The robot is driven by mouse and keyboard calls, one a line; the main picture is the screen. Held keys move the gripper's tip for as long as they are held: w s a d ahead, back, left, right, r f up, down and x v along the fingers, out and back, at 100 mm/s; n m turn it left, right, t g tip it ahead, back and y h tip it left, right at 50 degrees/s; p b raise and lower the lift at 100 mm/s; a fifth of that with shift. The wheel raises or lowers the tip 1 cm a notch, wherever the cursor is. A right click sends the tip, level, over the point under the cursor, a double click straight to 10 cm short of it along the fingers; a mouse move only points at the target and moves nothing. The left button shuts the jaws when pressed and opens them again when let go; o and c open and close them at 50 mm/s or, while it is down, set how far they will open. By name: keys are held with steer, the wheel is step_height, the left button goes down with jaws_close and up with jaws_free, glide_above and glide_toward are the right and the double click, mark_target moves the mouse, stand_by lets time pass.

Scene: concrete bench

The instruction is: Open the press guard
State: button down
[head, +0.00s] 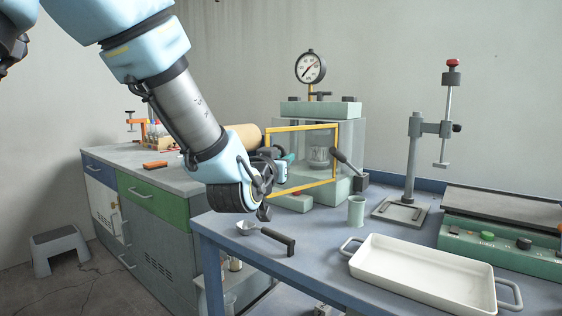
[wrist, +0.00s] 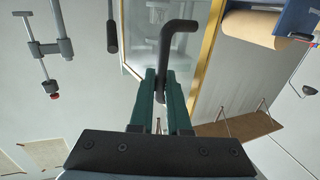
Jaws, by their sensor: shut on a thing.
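The press (head: 320,108) stands at the back of the blue bench, with a round gauge on top and clear side panels. Its guard (head: 336,150) is a clear panel in a yellow frame. The frame's left side looks nearer to me than its right side, so the guard seems to stand at an angle to the housing. My gripper (head: 282,168) is at the guard's left side. In the wrist view my gripper's teal fingers (wrist: 162,82) are shut on the guard's black bent handle (wrist: 168,46), beside the yellow frame edge (wrist: 207,45). My wrist hides part of the guard's left side in the head view.
A black lever (head: 347,161) sticks out right of the guard. A green cup (head: 356,211), a black-handled scoop (head: 272,237) and a white tray (head: 374,284) are on the bench in front. A stand (head: 411,160) is at right. A brown roll (head: 243,136) lies behind my wrist.

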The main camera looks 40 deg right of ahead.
steer(key=c, duration=1.2)
jaws_free()
steer(key=shift+o, duration=0.2)
steer(key=b+v, duration=0.4)
steer(key=v, duration=0.6)
steer(key=shift+s+a, duration=0.2)
steer(key=shift+a, duration=0.1)
